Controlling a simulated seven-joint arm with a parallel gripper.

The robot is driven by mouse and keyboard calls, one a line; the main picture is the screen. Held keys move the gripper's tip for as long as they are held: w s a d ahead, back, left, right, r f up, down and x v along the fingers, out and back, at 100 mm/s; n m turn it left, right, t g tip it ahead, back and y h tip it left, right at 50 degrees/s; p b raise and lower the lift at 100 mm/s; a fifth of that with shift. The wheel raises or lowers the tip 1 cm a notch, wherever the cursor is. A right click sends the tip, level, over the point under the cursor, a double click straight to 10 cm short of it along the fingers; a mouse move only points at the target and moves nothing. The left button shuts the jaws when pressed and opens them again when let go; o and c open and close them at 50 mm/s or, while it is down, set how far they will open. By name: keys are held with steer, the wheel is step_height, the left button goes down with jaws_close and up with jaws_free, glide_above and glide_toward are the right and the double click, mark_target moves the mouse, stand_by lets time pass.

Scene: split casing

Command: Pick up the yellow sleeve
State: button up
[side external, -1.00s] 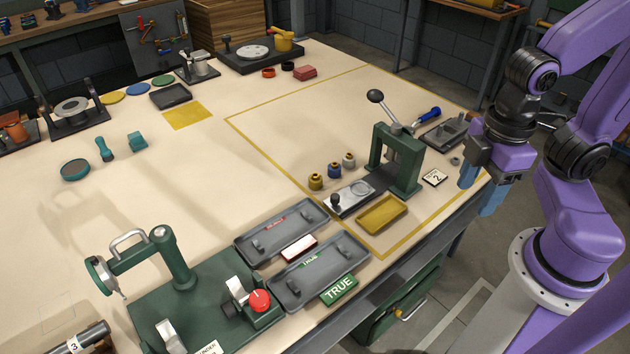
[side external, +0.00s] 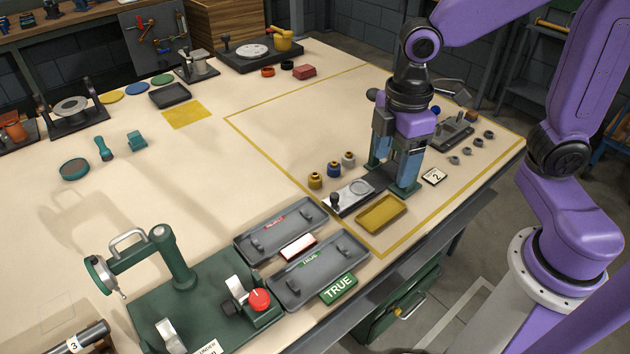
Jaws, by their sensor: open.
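The yellow sleeve (side external: 315,181) stands upright on the table, at the near-left end of a short row. A blue sleeve (side external: 334,170) and a pale sleeve (side external: 348,159) stand beside it. My gripper (side external: 396,165) points down to the right of the row, with its blue fingers apart and nothing seen between them. It overlaps the green press in the picture and hides most of it. I cannot tell its exact height or distance from the press.
A metal slide plate with a dark knob (side external: 350,196) lies just in front of the sleeves. A yellow tray (side external: 381,213) sits to its right, and two grey trays (side external: 318,276) lie nearer the front. Open table (side external: 250,170) stretches left of the sleeves.

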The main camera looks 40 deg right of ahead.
steer(key=w+f+n, duration=0.2)
steer(key=w, duration=1.3)
steer(key=n, duration=0.2)
glide_above(315, 174)
steer(key=f, duration=1.6)
steer(key=shift+w+a+f, duration=0.1)
steer(key=shift+w+f, duration=0.1)
steer(key=shift+f, duration=0.05)
steer(key=shift+s+f, duration=0.2)
steer(key=shift+f, duration=2.6)
steer(key=c, duration=1.3)
steer(key=shift+r, duration=0.15)
